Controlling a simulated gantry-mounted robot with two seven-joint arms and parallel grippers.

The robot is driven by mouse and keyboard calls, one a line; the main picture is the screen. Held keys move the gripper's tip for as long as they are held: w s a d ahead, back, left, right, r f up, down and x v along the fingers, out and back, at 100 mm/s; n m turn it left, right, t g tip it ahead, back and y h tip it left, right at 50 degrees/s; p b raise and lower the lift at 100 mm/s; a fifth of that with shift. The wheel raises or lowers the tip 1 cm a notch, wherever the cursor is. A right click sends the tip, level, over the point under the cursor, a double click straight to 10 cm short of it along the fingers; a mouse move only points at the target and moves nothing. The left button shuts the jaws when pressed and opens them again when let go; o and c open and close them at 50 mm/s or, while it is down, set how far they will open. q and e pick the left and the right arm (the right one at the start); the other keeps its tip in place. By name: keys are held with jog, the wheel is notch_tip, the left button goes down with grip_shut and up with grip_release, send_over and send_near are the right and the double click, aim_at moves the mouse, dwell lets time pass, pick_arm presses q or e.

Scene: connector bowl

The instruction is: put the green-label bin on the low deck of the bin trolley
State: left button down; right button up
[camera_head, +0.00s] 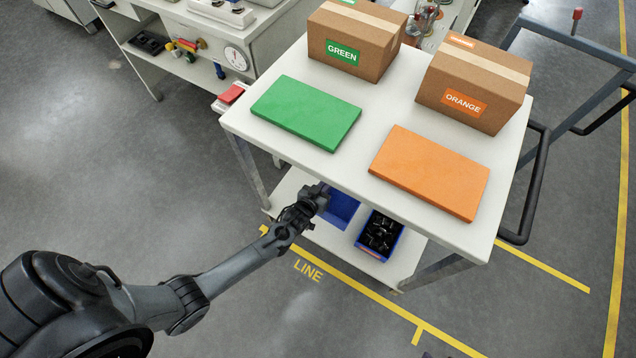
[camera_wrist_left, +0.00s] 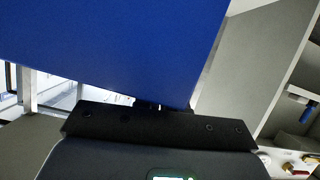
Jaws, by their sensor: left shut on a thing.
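The bin trolley has a white top deck (camera_head: 370,110) and a white low deck (camera_head: 293,190) beneath it. My left gripper (camera_head: 322,194) reaches in at the front left of the low deck and is shut on a blue bin (camera_head: 341,208). That bin is partly under the top deck; I see no label on it, and I cannot tell whether it touches the deck. In the left wrist view the blue bin (camera_wrist_left: 115,45) fills the upper left, against the gripper (camera_wrist_left: 160,106). My right gripper is not in view.
A second blue bin (camera_head: 380,236) with black parts and a reddish label stands right of the held one. The top deck carries GREEN (camera_head: 352,38) and ORANGE (camera_head: 475,80) boxes, a green mat (camera_head: 306,112) and an orange mat (camera_head: 430,170). A workbench (camera_head: 205,70) stands behind left.

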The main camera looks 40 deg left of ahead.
pick_arm(q)
jog(key=a+f+b, duration=0.2)
jog(key=a+f, duration=0.1)
jog(key=a+f+b, duration=0.3)
jog(key=a+f, duration=0.1)
jog(key=s+a+f+b, duration=0.1)
jog(key=a+f+b, duration=0.2)
jog(key=shift+a+f, duration=0.2)
jog(key=shift+a, duration=0.15)
jog(key=c, duration=1.2)
grip_release()
jog(key=shift+s, duration=0.1)
